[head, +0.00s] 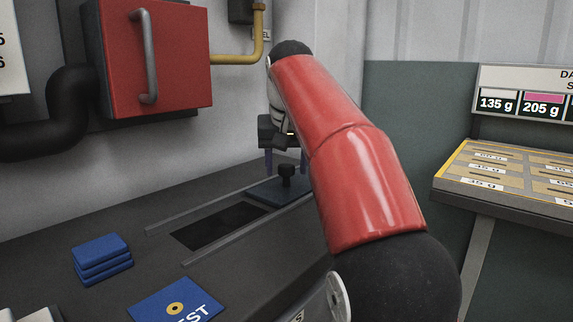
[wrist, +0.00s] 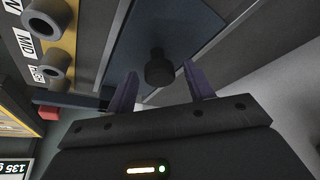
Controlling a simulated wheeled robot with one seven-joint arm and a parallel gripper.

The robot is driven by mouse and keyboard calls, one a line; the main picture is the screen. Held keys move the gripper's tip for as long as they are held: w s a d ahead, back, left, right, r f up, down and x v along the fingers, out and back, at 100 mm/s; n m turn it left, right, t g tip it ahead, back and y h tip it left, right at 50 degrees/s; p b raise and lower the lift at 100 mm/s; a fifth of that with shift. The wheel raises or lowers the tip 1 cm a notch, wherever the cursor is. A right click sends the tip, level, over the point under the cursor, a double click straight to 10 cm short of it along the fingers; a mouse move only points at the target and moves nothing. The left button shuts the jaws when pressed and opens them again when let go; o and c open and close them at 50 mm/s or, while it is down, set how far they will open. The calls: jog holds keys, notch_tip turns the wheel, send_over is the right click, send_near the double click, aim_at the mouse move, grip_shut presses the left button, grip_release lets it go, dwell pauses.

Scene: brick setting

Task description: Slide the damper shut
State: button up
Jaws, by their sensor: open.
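The damper is a flat blue-grey plate (head: 262,191) with an upright black knob (head: 286,175), lying between two grey rails (head: 185,212). A dark rectangular opening (head: 215,228) lies uncovered to the left of the plate. My gripper (head: 285,163) is above the plate with its fingers apart around the knob's top. In the wrist view the knob (wrist: 159,68) shows between the two purple fingertips (wrist: 160,77), with a gap on each side, over the plate (wrist: 180,30). My arm hides the right end of the plate and rails in the head view.
A red box (head: 160,60) with a grey handle hangs on the wall. Stacked blue slabs (head: 102,258) and a blue card (head: 172,303) lie at the front left. A slotted tray (head: 470,180) stands right. The wrist view shows round grey sockets (wrist: 58,55) beside label plates.

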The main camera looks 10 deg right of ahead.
jog(key=shift+c, duration=0.4)
grip_shut()
jog(key=s+a, duration=0.4)
jog(key=a, duration=0.1)
jog(key=s+a, duration=0.3)
jog(key=a, duration=0.2)
jog(key=s+a, duration=0.4)
jog(key=a, duration=0.2)
jog(key=shift+s, duration=0.35)
jog(key=shift+a, duration=0.1)
jog(key=shift+o, duration=0.4)
grip_release()
jog(key=p+v, duration=0.2)
jog(key=v, duration=0.6)
jog(key=shift+a, duration=0.1)
